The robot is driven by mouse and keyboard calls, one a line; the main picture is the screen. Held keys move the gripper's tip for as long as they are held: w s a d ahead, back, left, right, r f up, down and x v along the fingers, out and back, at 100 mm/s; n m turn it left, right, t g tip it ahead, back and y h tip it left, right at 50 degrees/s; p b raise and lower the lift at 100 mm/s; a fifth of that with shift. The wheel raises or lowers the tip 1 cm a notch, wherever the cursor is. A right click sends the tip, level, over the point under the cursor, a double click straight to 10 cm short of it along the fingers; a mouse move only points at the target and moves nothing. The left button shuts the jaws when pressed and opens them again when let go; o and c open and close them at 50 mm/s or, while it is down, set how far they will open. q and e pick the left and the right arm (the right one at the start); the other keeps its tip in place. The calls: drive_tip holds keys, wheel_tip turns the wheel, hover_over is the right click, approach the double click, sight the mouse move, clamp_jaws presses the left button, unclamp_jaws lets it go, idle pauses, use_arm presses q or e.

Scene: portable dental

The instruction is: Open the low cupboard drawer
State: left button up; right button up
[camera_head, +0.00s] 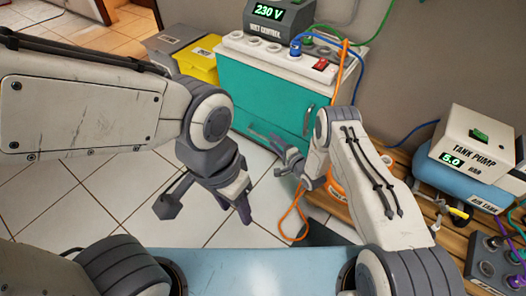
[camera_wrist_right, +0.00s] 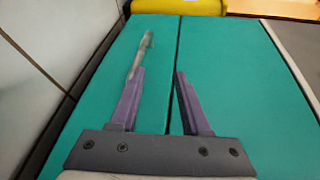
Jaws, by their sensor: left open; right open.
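The teal cupboard (camera_head: 265,88) with a white top stands at the centre back in the head view. A silver handle (camera_head: 308,120) shows at the right of its front. In the right wrist view, teal panels (camera_wrist_right: 225,80) with a dark vertical seam fill the middle, and a light bar handle (camera_wrist_right: 141,55) lies just beyond the left finger's tip. My right gripper (camera_head: 264,152) is open and empty before the cupboard's lower front; its fingers (camera_wrist_right: 159,72) straddle part of the left panel. Contact with the handle cannot be told. My left gripper (camera_head: 205,208) is open and empty above the floor tiles.
A yellow bin (camera_head: 201,60) and a grey bin (camera_head: 166,42) stand left of the cupboard. An orange cable (camera_head: 293,218) hangs near my right arm. A tank pump (camera_head: 473,145) and blue tank stand on a wooden pallet at right. Tiled floor (camera_head: 110,195) is clear at left.

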drive_tip(key=m+b, duration=0.1)
approach(263, 137)
drive_tip(key=f, duration=0.1)
drive_tip(key=shift+t+y, duration=0.3)
drive_tip(key=shift+t, duration=0.1)
drive_tip(key=b+x, duration=0.2)
drive_tip(key=x, duration=0.1)
drive_tip(key=b+x, duration=0.2)
drive_tip(key=x, duration=0.1)
drive_tip(key=b+x, duration=0.2)
drive_tip(key=x, duration=0.1)
drive_tip(key=shift+w+f, duration=0.25)
drive_tip(key=shift+f, duration=0.15)
drive_tip(key=shift+w+a+r+b, duration=0.15)
drive_tip(key=shift+w+a+b, duration=0.05)
drive_tip(key=shift+w+b, duration=0.2)
use_arm(q)
wheel_tip(263, 137, down, 9)
use_arm(e)
clamp_jaws()
